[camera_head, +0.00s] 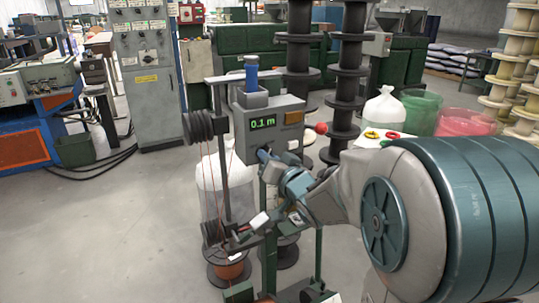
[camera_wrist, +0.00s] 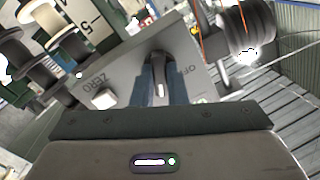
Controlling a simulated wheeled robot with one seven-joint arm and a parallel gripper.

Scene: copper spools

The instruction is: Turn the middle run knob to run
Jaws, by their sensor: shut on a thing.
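The grey control box (camera_head: 283,118) stands on a post in the head view, with a green display (camera_head: 263,123) reading 0.1 m. My gripper (camera_head: 264,156) is at the lower front of this box. In the wrist view, my gripper (camera_wrist: 160,88) has its two blue fingers shut around a dark knob (camera_wrist: 159,66) with a white mark on the grey panel (camera_wrist: 125,72). The word OFF is printed right of the knob, and ZERO left of it. The fingers hide much of the knob, so I cannot tell its exact setting. In the head view the gripper hides the knob.
A white button (camera_wrist: 103,98) sits beside the knob, close to my left finger. Dark rollers (camera_head: 203,126) with thin orange wire are left of the box. A copper spool (camera_head: 229,267) is below. Stacked black spools (camera_head: 349,72) stand behind.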

